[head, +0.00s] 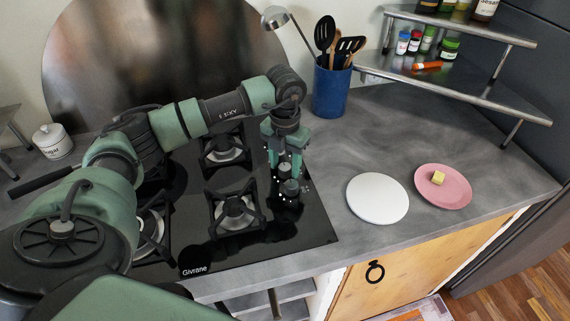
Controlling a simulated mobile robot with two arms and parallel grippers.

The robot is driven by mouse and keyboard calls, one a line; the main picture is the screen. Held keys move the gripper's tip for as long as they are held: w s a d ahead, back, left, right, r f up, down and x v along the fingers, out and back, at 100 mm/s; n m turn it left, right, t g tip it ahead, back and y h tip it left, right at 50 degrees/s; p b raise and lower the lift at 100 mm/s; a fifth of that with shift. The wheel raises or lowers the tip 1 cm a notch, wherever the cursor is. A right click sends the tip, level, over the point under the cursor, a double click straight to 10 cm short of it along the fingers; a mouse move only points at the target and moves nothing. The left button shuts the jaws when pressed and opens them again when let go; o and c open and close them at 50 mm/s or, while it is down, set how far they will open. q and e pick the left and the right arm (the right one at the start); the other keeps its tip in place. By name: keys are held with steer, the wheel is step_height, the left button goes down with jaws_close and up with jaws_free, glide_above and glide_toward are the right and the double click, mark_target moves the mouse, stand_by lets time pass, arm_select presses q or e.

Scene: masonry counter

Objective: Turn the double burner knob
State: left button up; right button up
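The black glass cooktop (300,235) has several dark burners and a short row of knobs along its right side. A front knob (291,188) stands clear in front of my gripper. Another knob (284,171) shows just behind it, between and below the fingers. My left gripper (284,165) points down over the knob row, its green fingers apart on either side of that knob. I cannot tell whether the fingers touch it. Knobs farther back are hidden by the gripper. Which knob is the double burner one cannot be read. My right gripper is not in view.
A blue utensil pot (331,90) stands behind. A metal corner shelf (460,85) holds jars. Pan supports (236,211) rise left of the knobs.

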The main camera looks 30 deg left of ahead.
mark_target(285, 166)
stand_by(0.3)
arm_select(q)
step_height(285, 166, up, 8)
steer(key=shift+f+b, duration=0.1)
steer(key=shift+b, duration=0.75)
